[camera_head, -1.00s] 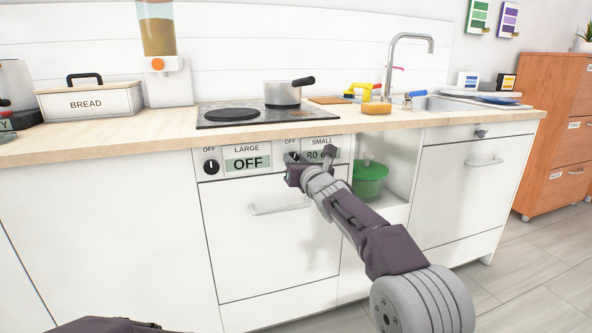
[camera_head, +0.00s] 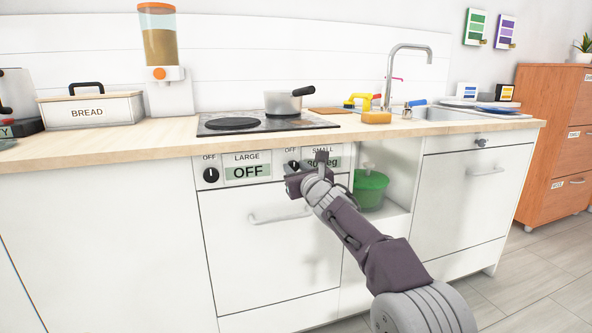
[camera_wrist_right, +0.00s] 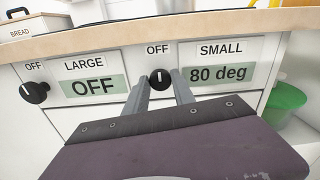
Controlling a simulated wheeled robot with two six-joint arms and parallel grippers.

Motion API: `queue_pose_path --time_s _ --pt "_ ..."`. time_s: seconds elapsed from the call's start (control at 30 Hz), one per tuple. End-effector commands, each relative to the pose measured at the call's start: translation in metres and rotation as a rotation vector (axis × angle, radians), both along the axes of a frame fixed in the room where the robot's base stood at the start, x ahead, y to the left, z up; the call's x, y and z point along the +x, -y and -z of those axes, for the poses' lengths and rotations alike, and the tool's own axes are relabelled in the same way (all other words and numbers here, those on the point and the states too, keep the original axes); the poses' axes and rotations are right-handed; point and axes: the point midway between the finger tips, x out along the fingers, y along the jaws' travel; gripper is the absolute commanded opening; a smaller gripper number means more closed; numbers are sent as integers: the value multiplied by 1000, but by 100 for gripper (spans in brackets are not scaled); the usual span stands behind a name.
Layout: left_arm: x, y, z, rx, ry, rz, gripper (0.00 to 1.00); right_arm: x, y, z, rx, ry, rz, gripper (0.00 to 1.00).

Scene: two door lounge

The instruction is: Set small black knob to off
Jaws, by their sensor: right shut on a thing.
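The small black knob (camera_wrist_right: 160,78) sits on the white front panel, below an OFF label and left of the SMALL display (camera_wrist_right: 217,75), which reads 80 deg. Its white mark looks close to upright. My right gripper (camera_wrist_right: 161,88) is shut on this knob, with one finger on each side, in the right wrist view. In the head view the right gripper (camera_head: 304,176) is at the panel and the knob (camera_head: 293,165) shows just above it. My left gripper is not in view.
The LARGE knob (camera_head: 211,175) is to the left, beside a display reading OFF (camera_head: 248,172). A drawer handle (camera_head: 280,217) is below the panel. The counter with the hob (camera_head: 268,121) and a pot (camera_head: 283,104) overhangs it. A green pot (camera_head: 371,190) stands in the open shelf right.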

Motion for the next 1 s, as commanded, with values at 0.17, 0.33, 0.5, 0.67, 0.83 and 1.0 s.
queue_pose_path --time_s 0.17,0.33,0.5,0.67,0.83,1.0 --pt "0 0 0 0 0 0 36 0 -1 2 -1 -4 0 52" --pt "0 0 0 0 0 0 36 0 0 1 0 -2 -1 52" --pt "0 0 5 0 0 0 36 -4 1 2 1 0 0 52" --pt "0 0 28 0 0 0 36 -29 9 6 2 2 1 52" --pt "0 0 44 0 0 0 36 -63 20 5 0 1 0 52" --pt "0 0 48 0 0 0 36 -83 27 2 1 -1 -1 52"
